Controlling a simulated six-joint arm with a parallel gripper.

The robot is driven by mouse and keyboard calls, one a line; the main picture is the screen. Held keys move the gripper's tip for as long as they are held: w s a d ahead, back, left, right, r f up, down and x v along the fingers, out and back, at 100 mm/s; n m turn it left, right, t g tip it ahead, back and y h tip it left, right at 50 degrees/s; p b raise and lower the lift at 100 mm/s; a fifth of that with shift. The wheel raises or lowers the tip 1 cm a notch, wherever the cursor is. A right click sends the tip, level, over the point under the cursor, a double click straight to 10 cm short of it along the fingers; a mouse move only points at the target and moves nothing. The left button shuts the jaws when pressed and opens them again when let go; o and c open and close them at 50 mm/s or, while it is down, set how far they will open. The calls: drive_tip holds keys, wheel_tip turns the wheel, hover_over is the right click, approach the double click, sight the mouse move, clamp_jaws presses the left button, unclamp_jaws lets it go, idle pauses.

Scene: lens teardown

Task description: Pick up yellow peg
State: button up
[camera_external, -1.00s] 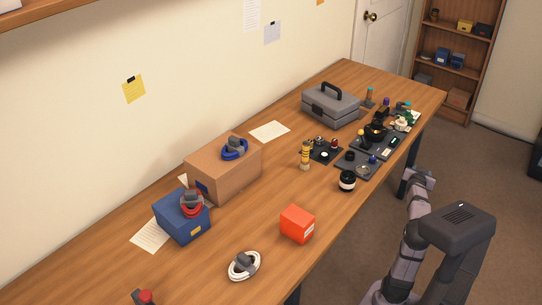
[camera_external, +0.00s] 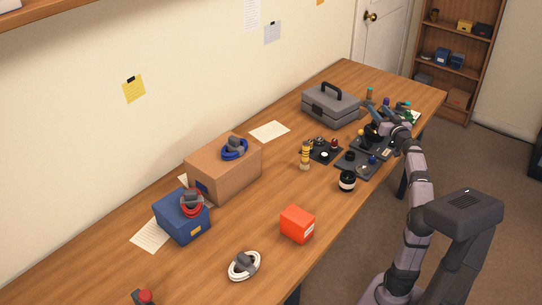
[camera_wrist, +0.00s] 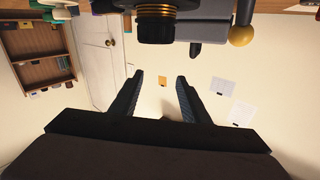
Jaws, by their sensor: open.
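A peg with a round yellow knob (camera_wrist: 241,36) shows at the top right of the wrist view. It is small beside the black lens assembly (camera_external: 375,134) in the external view, where its yellow knob (camera_external: 361,132) is just visible. In the wrist view the black lens part with a gold ring (camera_wrist: 156,22) is at the top centre. My gripper (camera_wrist: 158,78) is open, with nothing between its fingers. The yellow knob lies outside the fingers, up and to the right. In the external view my gripper is over the parts area, its fingertips hard to make out.
A grey toolbox (camera_external: 330,106) stands behind the parts area. A dark tray (camera_external: 357,165) and a black jar (camera_external: 347,181) are nearer the front. A yellow-banded post (camera_external: 305,156) stands left of them. An orange box (camera_external: 297,224) sits farther along the front; bare tabletop lies around it.

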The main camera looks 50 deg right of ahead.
drive_tip(key=w+a+r+n+t+y+p, duration=0.2)
drive_tip(key=w+a+r+n+y, duration=0.15)
drive_tip(key=w+a, duration=0.3)
drive_tip(key=n+g+y+p, duration=0.3)
drive_tip(key=y+p, duration=0.1)
drive_tip(key=p, duration=3.4)
hover_over(311, 141)
drive_tip(key=s+a, duration=0.1)
drive_tip(key=s, duration=0.1)
drive_tip(key=f, duration=0.1)
drive_tip(key=shift+g+y, duration=0.55)
drive_tip(key=shift+g, duration=0.05)
drive_tip(key=f, duration=0.3)
drive_tip(key=f+b, duration=0.1)
drive_tip(key=f, duration=0.3)
drive_tip(key=f+b, duration=0.1)
drive_tip(key=f, duration=0.2)
drive_tip(key=shift+s+d+f, duration=0.25)
drive_tip(key=shift+s+f, duration=0.05)
drive_tip(key=shift+f, duration=0.05)
drive_tip(key=shift+p+x, duration=0.45)
drive_tip(key=shift+x, duration=3.15)
drive_tip(key=shift+a, duration=0.1)
